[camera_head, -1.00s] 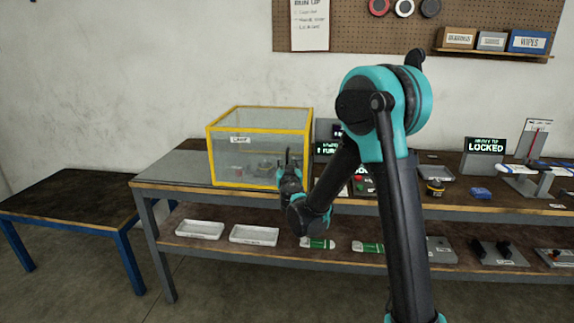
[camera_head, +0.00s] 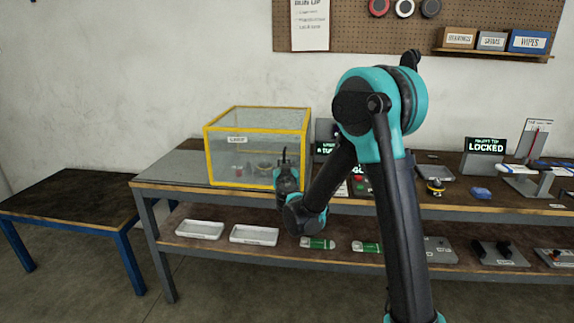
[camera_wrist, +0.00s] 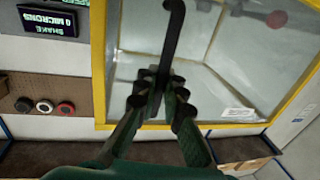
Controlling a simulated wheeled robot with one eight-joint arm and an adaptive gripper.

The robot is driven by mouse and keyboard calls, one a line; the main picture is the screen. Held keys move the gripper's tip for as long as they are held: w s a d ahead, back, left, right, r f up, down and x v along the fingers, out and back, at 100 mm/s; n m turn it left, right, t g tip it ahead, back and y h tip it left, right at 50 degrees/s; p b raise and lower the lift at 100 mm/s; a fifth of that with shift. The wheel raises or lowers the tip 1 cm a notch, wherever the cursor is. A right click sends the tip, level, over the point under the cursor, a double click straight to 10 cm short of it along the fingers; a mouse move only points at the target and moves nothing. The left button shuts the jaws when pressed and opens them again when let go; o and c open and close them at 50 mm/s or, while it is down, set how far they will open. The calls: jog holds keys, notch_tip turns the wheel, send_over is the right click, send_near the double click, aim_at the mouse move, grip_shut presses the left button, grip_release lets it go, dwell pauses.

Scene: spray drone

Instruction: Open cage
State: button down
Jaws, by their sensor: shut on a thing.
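The cage (camera_head: 206,157) is a clear box with a yellow frame, standing on the left part of the workbench. It carries a small white label on its front. My gripper (camera_head: 283,155) is at the cage's front right edge. In the wrist view my gripper (camera_wrist: 160,88) is shut on a dark bent handle (camera_wrist: 174,38), which stands in front of the clear pane. The yellow frame (camera_wrist: 98,60) surrounds the pane there. Small objects show through the panes, including a red-ended one (camera_wrist: 277,18). My arm hides part of the cage's right side, and I cannot tell whether a door is ajar.
The workbench (camera_head: 160,185) has a lower shelf with white trays (camera_head: 254,235). A dark side table (camera_head: 70,195) stands at the left. A display reading LOCKED (camera_head: 485,146) and other devices are at the right. A display (camera_wrist: 50,22) shows SHAKE 0 MICRONS.

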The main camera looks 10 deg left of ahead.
jog(key=w+a, duration=0.1)
jog(key=a, duration=3.6)
jog(key=shift+a, duration=0.35)
jog(key=shift+w, duration=0.1)
jog(key=c, duration=1.6)
grip_release()
jog(key=shift+d, duration=0.1)
jog(key=s+d, duration=0.2)
jog(key=s, duration=1)
jog(key=shift+w, duration=0.1)
